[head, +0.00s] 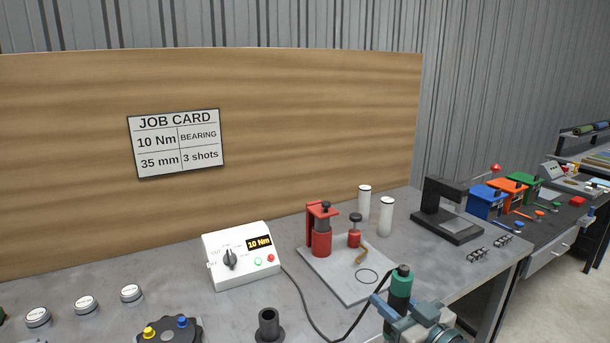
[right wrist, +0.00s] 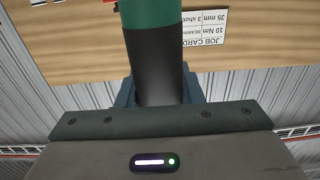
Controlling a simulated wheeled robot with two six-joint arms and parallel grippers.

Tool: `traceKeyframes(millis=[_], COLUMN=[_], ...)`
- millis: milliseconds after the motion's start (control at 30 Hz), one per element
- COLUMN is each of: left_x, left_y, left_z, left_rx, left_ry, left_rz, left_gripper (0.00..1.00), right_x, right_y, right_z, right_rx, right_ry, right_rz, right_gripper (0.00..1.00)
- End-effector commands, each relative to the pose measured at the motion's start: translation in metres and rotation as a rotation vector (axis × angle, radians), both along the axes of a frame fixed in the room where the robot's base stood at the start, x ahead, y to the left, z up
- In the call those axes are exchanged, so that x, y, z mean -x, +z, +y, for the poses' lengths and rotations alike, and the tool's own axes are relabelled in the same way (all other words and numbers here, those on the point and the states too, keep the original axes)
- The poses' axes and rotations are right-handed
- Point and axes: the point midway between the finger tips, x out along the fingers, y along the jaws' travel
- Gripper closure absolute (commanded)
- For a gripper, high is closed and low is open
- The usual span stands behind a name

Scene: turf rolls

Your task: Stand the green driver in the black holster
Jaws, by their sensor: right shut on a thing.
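The green driver (head: 400,284), with a green top and a black body, stands about upright in my right gripper (head: 403,312) at the lower right of the head view. The right gripper is shut on it. The driver (right wrist: 153,50) also fills the upper middle of the right wrist view, and its lower end is hidden behind the gripper. The black holster (head: 268,325), a short open tube on a wider base, stands on the bench to the left of the driver, apart from it. My left gripper is not in view.
A white controller (head: 241,257) reading 10 Nm stands behind the holster, with a black cable (head: 315,322) running towards the driver. A grey plate (head: 330,275) holds a red press (head: 320,232). A dark knobbed fixture (head: 167,331) is left of the holster.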

Motion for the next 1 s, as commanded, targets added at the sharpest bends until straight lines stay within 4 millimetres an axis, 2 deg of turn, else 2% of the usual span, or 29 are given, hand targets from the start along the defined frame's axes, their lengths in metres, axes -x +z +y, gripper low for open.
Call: traceKeyframes(millis=[267,400,500,700,1000], left_x=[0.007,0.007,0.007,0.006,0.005], left_y=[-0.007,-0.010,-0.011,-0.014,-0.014], left_z=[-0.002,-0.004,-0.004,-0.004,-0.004], left_rx=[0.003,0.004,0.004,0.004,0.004], left_ry=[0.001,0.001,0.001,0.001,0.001], left_rz=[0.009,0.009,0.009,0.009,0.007], left_gripper=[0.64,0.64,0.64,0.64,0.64], right_x=[0.031,0.057,0.076,0.106,0.117], right_y=[-0.065,-0.100,-0.120,-0.143,-0.149], right_z=[-0.012,-0.023,-0.030,-0.039,-0.043], right_rx=[-0.003,-0.001,-0.001,0.002,0.002], right_ry=[-0.183,-0.303,-0.378,-0.479,-0.514], right_rz=[0.007,0.007,0.006,-0.001,-0.005], right_gripper=[0.94,0.94,0.94,0.94,0.94])
